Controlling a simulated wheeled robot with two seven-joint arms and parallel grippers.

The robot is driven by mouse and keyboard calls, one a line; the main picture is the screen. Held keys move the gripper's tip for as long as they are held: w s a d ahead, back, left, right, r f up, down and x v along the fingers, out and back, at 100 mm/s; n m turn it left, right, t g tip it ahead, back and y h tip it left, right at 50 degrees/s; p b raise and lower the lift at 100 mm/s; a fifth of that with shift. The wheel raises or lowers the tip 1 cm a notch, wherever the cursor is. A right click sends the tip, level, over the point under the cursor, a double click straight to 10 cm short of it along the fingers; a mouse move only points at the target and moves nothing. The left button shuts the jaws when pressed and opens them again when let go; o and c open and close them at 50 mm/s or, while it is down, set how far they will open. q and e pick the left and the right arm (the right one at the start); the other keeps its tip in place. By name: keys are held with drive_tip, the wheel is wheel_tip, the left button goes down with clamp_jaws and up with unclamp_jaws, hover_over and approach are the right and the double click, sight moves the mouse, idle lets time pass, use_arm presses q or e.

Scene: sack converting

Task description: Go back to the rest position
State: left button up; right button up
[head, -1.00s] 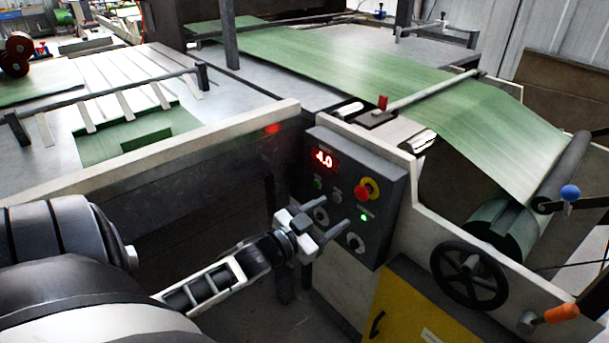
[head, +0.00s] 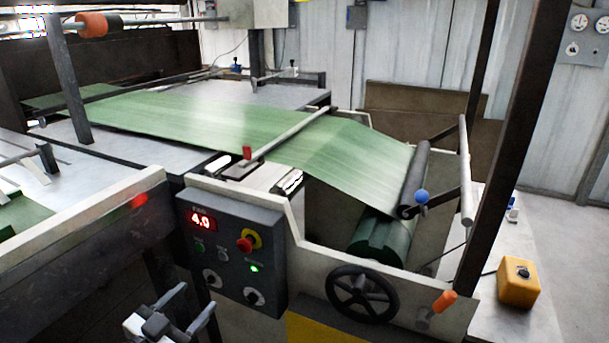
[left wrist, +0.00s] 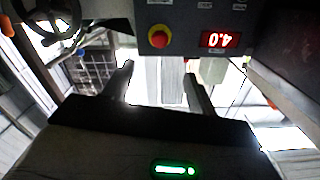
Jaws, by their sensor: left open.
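My left gripper (head: 186,308) is at the bottom of the head view, in front of and below the control box (head: 232,245). Its two fingers are apart with nothing between them. In the left wrist view the gripper (left wrist: 158,82) is also open and empty, and the box's red stop button (left wrist: 160,37) and red 4.0 display (left wrist: 220,39) are beyond it. The gripper looks apart from the box. My right gripper is in neither view.
A green sheet (head: 240,120) runs over the machine to a roll (head: 383,245) at the right. A black handwheel (head: 362,294) and an orange-handled lever (head: 444,301) are on the near side. A yellow box (head: 518,283) stands farther right. Open floor (head: 570,240) lies at the right.

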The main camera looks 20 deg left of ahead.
use_arm(q)
drive_tip(key=s+d+f+g, duration=0.2)
drive_tip(key=s+d+f, duration=0.1)
drive_tip(key=d, duration=0.4)
drive_tip(key=s+d+f+g+h, duration=0.1)
drive_tip(key=s+d+f+g, duration=0.2)
drive_tip(key=d+f, duration=0.2)
drive_tip(key=s+d+f+g, duration=0.2)
drive_tip(key=s+d+f, duration=0.1)
drive_tip(key=d, duration=0.6)
drive_tip(key=shift+d+f+n+g+h, duration=0.2)
drive_tip(key=shift+f+n+g+h, duration=0.2)
drive_tip(key=shift+f, duration=0.15)
idle(1.0)
